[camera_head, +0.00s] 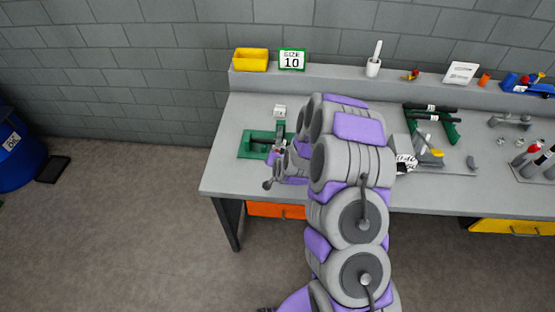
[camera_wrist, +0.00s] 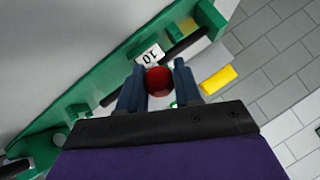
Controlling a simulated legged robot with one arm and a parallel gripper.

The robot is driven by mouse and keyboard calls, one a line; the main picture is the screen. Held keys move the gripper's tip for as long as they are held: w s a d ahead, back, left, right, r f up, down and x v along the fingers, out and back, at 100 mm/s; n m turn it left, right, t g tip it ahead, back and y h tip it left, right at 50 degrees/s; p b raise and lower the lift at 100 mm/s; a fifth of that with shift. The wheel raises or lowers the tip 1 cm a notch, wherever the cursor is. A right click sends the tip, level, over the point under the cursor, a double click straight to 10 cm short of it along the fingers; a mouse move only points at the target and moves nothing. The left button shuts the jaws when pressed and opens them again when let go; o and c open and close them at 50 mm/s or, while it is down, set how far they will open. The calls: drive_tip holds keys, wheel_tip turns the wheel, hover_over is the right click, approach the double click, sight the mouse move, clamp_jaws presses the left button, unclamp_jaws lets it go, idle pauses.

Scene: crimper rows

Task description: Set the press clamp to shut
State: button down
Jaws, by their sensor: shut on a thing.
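The press clamp, a green frame on a green base (camera_head: 256,146), stands at the left end of the workbench, partly hidden by my arm. In the wrist view its green body (camera_wrist: 98,72) runs diagonally, with a dark rod and a white label (camera_wrist: 150,54) reading 10. A round red knob (camera_wrist: 159,81) sits between the two blue-grey fingers of my gripper (camera_wrist: 160,76). The gripper is shut on this knob, one finger on each side. The lever below the knob is hidden by the gripper, so I cannot tell its angle.
The grey workbench (camera_head: 232,178) also holds another green tool (camera_head: 437,122) and several small parts to the right. A blue barrel (camera_head: 18,150) stands far left.

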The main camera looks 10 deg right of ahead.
drive_tip(key=shift+s+f+t+b, duration=0.15)
drive_tip(key=shift+f+t+b, duration=0.45)
drive_tip(key=shift+f, duration=0.7)
drive_tip(key=shift+s+f, duration=0.15)
drive_tip(key=shift+f, duration=0.05)
drive_tip(key=c, duration=1.2)
unclamp_jaws()
drive_tip(key=o, duration=0.4)
drive_tip(key=shift+w+a, duration=0.1)
drive_tip(key=shift+w, duration=0.1)
drive_tip(key=shift+r, duration=0.1)
